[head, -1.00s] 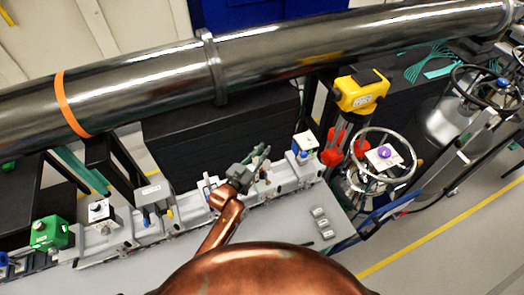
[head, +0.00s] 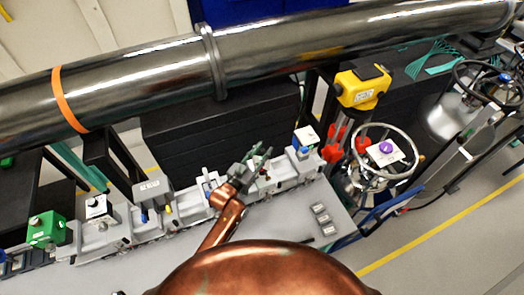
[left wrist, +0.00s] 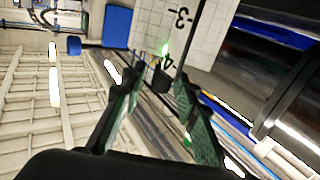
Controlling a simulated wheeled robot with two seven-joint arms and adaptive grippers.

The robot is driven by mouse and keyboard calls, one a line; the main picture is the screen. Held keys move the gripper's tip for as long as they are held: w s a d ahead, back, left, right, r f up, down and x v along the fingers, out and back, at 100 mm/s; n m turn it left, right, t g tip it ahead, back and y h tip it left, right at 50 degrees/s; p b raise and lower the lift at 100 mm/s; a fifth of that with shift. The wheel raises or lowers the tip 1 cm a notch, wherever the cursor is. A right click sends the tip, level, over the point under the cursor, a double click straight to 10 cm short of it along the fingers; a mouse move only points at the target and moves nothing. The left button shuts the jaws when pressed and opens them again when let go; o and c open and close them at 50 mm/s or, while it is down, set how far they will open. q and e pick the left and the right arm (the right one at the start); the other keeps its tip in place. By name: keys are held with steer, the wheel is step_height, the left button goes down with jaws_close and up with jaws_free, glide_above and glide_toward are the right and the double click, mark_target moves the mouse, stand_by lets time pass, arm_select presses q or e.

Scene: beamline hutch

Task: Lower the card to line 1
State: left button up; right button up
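In the left wrist view a white card (left wrist: 207,22) with a printed grid and numbered lines stands beyond my fingers. A small bright green spot shows near the 4. A small black knob-like part (left wrist: 160,80) appears between the fingertips, near the card's lower end; contact is not clear. My left gripper (head: 262,156) is over the grey rail, its fingers apart; they also show spread in the left wrist view (left wrist: 160,72). I cannot pick out the card in the head view. My right gripper is not visible.
A grey rail (head: 183,222) carries several mounts, including a green box (head: 46,231) and a white-and-blue one (head: 305,139). A thick dark pipe (head: 140,83) runs behind. A yellow-headed device (head: 361,90) and a handwheel (head: 412,165) stand to the right.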

arm_select(q)
steer(key=shift+o, duration=0.3)
steer(key=shift+a, duration=0.1)
steer(key=v, duration=1.2)
steer(key=w+d+r+m+g+h+b, duration=0.1)
steer(key=d+r+m+g+h+b, duration=0.3)
steer(key=d, duration=0.4)
steer(key=w+a+g+y+b, duration=0.2)
steer(key=w+a+g+y, duration=0.1)
steer(key=w+a, duration=0.3)
steer(key=x, duration=0.2)
steer(key=f+x, duration=0.1)
steer(key=x, duration=0.1)
steer(key=p+x, duration=0.1)
steer(key=x, duration=0.1)
steer(key=shift+s+d+f, duration=0.1)
steer(key=shift+d+f, duration=0.05)
steer(key=shift+f, duration=0.1)
steer(key=shift+c, duration=0.7)
